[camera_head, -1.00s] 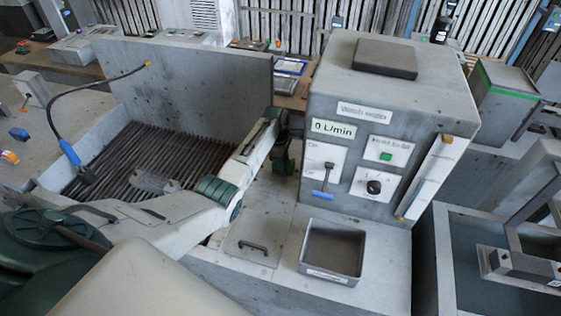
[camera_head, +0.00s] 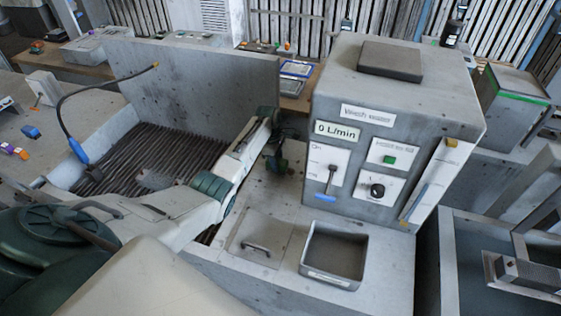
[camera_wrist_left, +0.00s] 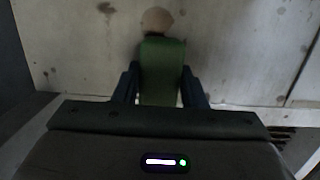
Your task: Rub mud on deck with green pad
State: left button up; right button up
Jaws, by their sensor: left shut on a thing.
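My left gripper (camera_head: 276,160) is over the pale deck (camera_head: 267,207), left of the grey machine, largely hidden behind my forearm. In the left wrist view, its two dark fingers are shut on the green pad (camera_wrist_left: 162,70), which stretches out ahead of them. A round tan shape (camera_wrist_left: 157,19) shows at the pad's far end; I cannot tell whether it belongs to the pad or lies on the deck. A small dark smudge (camera_wrist_left: 106,8) is on the deck at the top of that view, apart from the pad. My right gripper is not in view.
The grey machine (camera_head: 390,115) with a lever, knob and "0 L/min" display stands right of the gripper. A hatch with a handle (camera_head: 262,247) and an open bin (camera_head: 334,254) are in front. A ribbed grate (camera_head: 150,150) with a blue-handled hose (camera_head: 77,150) is at left.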

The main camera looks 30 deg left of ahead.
pick_arm(q)
jog(key=shift+r, duration=0.55)
notch_tip(320, 180, up, 3)
jog(key=shift+r, duration=1)
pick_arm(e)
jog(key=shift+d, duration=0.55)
pick_arm(q)
jog(key=shift+r, duration=1.5)
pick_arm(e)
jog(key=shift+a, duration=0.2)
pick_arm(q)
jog(key=shift+f, duration=0.15)
